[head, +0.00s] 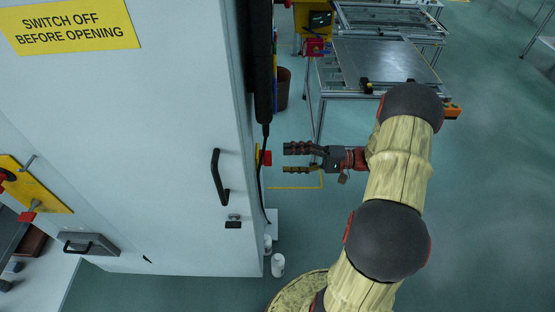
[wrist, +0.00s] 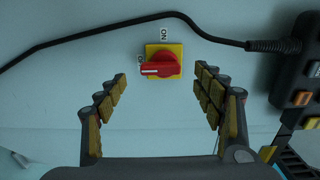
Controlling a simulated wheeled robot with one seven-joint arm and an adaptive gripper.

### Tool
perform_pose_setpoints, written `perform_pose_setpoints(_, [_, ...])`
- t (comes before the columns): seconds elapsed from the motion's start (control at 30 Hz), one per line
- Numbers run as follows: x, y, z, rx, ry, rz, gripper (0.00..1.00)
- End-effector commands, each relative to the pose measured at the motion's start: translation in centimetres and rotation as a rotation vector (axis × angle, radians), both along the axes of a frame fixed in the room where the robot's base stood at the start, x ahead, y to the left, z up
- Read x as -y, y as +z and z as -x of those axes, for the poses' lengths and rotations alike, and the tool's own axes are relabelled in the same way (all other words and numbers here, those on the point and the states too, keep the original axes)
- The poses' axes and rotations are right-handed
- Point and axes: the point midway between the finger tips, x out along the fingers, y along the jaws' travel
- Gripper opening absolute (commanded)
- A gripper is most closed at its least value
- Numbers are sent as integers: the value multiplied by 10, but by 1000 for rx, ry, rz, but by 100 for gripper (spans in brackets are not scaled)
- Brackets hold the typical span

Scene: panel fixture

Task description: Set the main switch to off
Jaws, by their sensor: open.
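The main switch (wrist: 162,64) is a red rotary knob on a yellow square plate in the wrist view. Its bar lies roughly level, with the white mark at the left end. An "ON" label (wrist: 164,33) stands above the plate; another label (wrist: 141,61) at its left edge is mostly hidden by the knob. In the head view, the switch (head: 266,158) shows edge-on at the cabinet's right side. My gripper (head: 285,159) is open and empty, just right of the switch, fingers pointing at it. In the wrist view the fingers (wrist: 160,88) stand either side, apart from the knob.
A pale cabinet (head: 150,150) with a black handle (head: 219,178) fills the left. A black pendant (head: 262,65) hangs on its side; its cable (wrist: 120,27) runs above the switch. A metal workbench (head: 385,60) stands behind. Floor to the right is clear.

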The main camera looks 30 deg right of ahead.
Motion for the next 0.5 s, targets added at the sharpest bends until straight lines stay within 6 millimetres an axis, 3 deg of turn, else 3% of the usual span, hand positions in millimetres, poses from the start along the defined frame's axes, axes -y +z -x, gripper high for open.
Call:
perform_pose_setpoints(0.2, [35,-1,24,0,-3,0,68])
perform_pose_setpoints(0.5, [54,0,37,0,0,-1,68])
